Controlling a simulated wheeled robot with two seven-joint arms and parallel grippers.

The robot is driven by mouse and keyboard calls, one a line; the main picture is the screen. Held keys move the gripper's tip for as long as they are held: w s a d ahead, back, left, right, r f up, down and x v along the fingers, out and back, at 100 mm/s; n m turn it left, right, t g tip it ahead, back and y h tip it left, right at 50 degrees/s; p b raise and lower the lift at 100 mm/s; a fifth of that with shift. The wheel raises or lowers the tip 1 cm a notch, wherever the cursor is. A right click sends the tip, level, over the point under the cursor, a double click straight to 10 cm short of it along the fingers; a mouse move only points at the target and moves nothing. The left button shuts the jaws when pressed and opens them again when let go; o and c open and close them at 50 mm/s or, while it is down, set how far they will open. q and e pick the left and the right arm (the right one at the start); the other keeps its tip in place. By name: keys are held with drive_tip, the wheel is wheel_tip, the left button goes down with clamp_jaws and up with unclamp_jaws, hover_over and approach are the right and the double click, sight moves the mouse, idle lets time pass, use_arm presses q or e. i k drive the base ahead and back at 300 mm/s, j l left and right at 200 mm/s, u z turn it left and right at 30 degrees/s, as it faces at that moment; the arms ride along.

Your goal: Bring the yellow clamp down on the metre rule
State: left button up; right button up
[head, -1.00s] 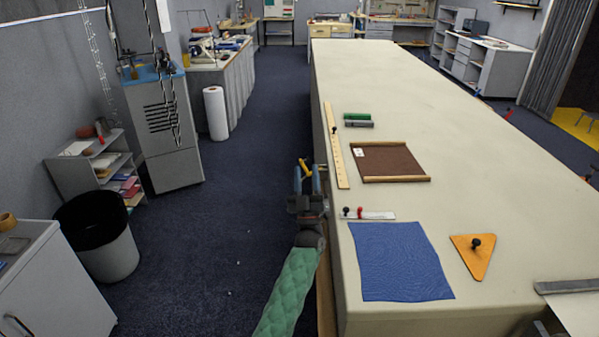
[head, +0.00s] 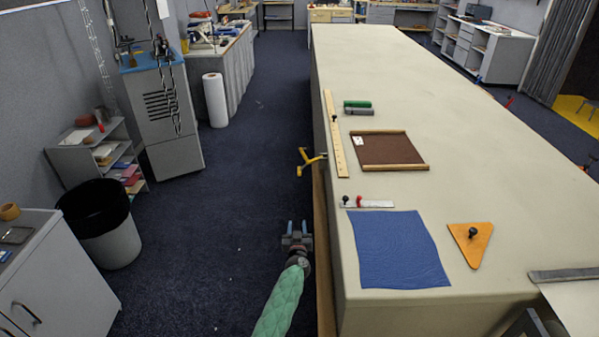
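The yellow clamp (head: 309,160) is at the left edge of the table, its arm reaching toward the metre rule (head: 334,135). The wooden rule lies lengthwise along that edge with a small dark knob on it. I cannot tell from here whether the clamp's jaw touches the rule. My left gripper (head: 297,226) is beside the table, nearer to me than the clamp and apart from it. Its two fingers show a gap with nothing between them.
On the table (head: 430,100) lie a brown framed board (head: 388,150), green and grey blocks (head: 358,107), a white strip with knobs (head: 372,204), a blue cloth (head: 398,250) and an orange triangle (head: 467,245). A bin (head: 112,245) stands left; the floor between is clear.

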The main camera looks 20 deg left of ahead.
sight(316, 159)
drive_tip(key=i+j, duration=0.2)
drive_tip(key=i, duration=0.3)
drive_tip(key=i+j, duration=0.2)
drive_tip(key=i, duration=0.25)
